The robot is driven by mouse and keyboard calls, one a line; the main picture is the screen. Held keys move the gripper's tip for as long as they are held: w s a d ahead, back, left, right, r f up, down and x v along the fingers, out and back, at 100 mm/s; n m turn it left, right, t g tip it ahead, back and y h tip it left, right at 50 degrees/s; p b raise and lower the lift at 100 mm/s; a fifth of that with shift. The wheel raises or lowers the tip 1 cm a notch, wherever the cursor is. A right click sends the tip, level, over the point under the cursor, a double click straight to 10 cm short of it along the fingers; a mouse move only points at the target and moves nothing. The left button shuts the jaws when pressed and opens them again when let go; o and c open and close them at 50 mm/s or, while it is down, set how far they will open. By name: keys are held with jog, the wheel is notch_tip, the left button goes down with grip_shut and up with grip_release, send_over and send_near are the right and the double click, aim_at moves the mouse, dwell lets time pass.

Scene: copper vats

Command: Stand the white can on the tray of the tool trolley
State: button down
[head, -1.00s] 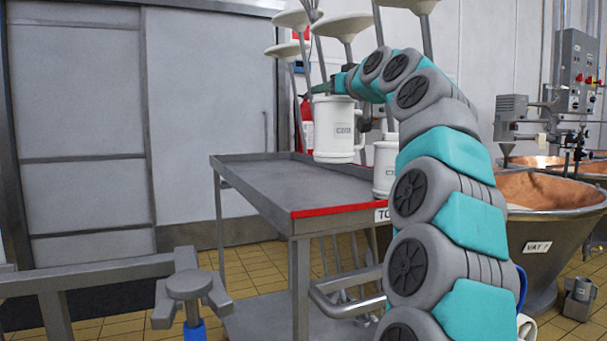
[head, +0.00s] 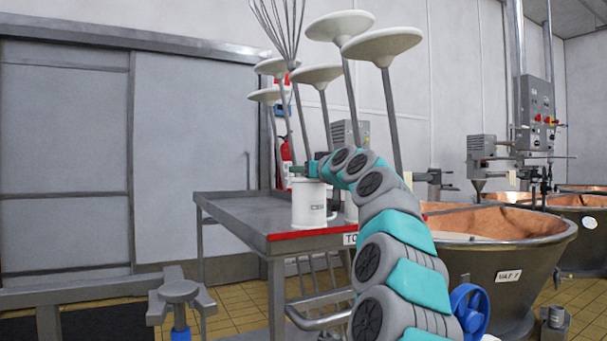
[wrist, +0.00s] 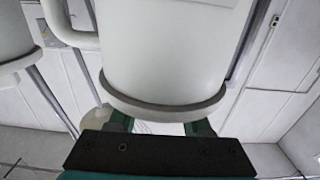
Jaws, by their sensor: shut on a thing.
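The white can (head: 309,206) has a side handle and a dark-edged label. My gripper (head: 304,171) is shut on its upper rim, and the can hangs upright from it. Its base appears at or just above the tray (head: 243,208) of the tool trolley, close to the red front edge; I cannot tell whether it touches. In the wrist view the can (wrist: 165,45) fills the middle, with the fingers (wrist: 158,127) at its rim. A second white can (head: 350,209) stands just right, partly hidden by my arm; it also shows in the wrist view (wrist: 14,32).
Long-handled white disc tools (head: 383,45) and a whisk (head: 279,28) rise behind the trolley. A copper vat (head: 490,240) stands to the right. A grey rail (head: 80,292) is at the lower left. The tray's left part is clear.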

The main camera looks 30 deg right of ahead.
jog(key=shift+f, duration=0.15)
jog(key=shift+c, duration=1.7)
grip_release()
jog(key=shift+r, duration=0.25)
jog(key=s+b, duration=0.2)
jog(key=s, duration=1)
jog(key=shift+d, duration=0.25)
